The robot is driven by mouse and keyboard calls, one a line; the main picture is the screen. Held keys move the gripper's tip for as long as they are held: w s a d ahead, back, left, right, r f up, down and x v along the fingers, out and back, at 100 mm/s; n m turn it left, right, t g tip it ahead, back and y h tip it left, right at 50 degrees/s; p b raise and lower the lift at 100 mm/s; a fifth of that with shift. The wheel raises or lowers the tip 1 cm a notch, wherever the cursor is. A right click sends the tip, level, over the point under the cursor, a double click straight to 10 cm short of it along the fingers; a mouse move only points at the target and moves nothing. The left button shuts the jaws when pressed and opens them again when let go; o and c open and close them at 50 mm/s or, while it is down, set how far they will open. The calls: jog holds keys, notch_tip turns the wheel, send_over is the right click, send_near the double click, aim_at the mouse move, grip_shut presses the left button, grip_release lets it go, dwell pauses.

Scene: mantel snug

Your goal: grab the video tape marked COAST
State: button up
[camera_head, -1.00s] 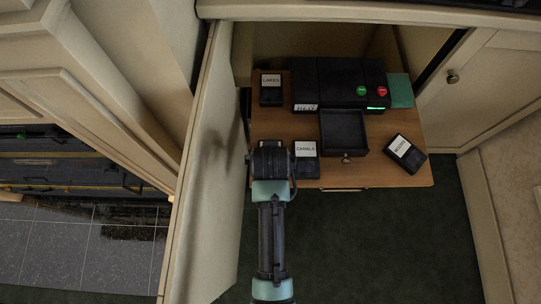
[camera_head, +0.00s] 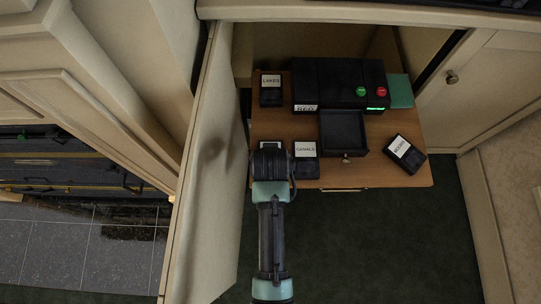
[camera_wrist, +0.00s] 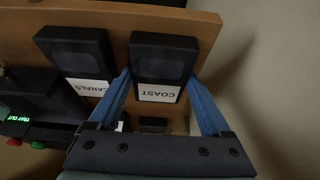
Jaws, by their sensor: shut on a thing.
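The black tape marked COAST (camera_wrist: 158,62) lies on the wooden shelf in the wrist view, its white label legible and upside down in that picture. My gripper (camera_wrist: 160,82) has one blue finger on each side of it and is shut on it. In the head view my gripper (camera_head: 269,163) is over the front left of the shelf and hides most of this tape; only a sliver of its label (camera_head: 270,145) shows. The tape marked CANALS (camera_head: 305,168) lies just to its right, and beside it in the wrist view (camera_wrist: 72,50).
A black machine (camera_head: 336,82) with green and red buttons stands at the back, its tray (camera_head: 343,133) out. The LAKES tape (camera_head: 271,97) is back left; another labelled tape (camera_head: 415,165) lies tilted front right. An open cabinet door (camera_head: 208,175) stands close left of my arm.

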jog(key=shift+c, duration=0.7)
jog(key=shift+r, duration=0.1)
